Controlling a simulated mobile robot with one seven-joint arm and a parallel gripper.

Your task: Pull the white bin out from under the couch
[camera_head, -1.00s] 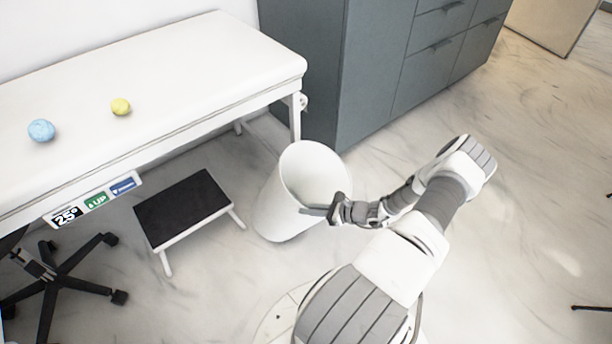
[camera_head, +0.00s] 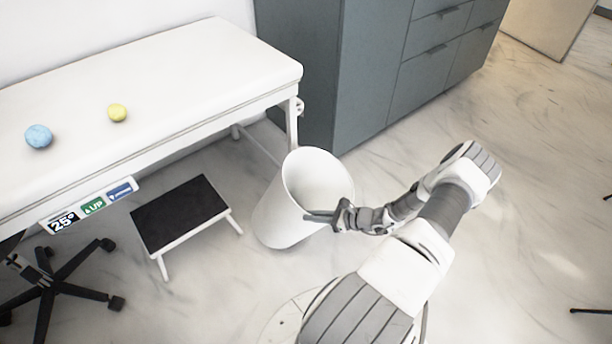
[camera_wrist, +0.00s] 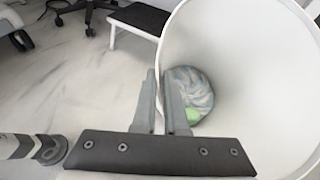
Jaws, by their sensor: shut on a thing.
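The white bin (camera_head: 277,215) stands on the floor just in front of the right end of the white couch (camera_head: 150,75), slightly tilted in the head view. My gripper (camera_head: 325,217) is at the bin's near right rim, shut on it. In the wrist view my gripper (camera_wrist: 166,105) has one finger outside and one inside the wall of the bin (camera_wrist: 245,90). A green thing (camera_wrist: 193,115) lies at the bottom of the bin.
A black-topped step stool (camera_head: 180,212) stands left of the bin. A wheeled chair base (camera_head: 55,285) is at the lower left. Grey cabinets (camera_head: 365,75) stand behind. A blue ball (camera_head: 38,136) and a yellow ball (camera_head: 117,112) lie on the couch.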

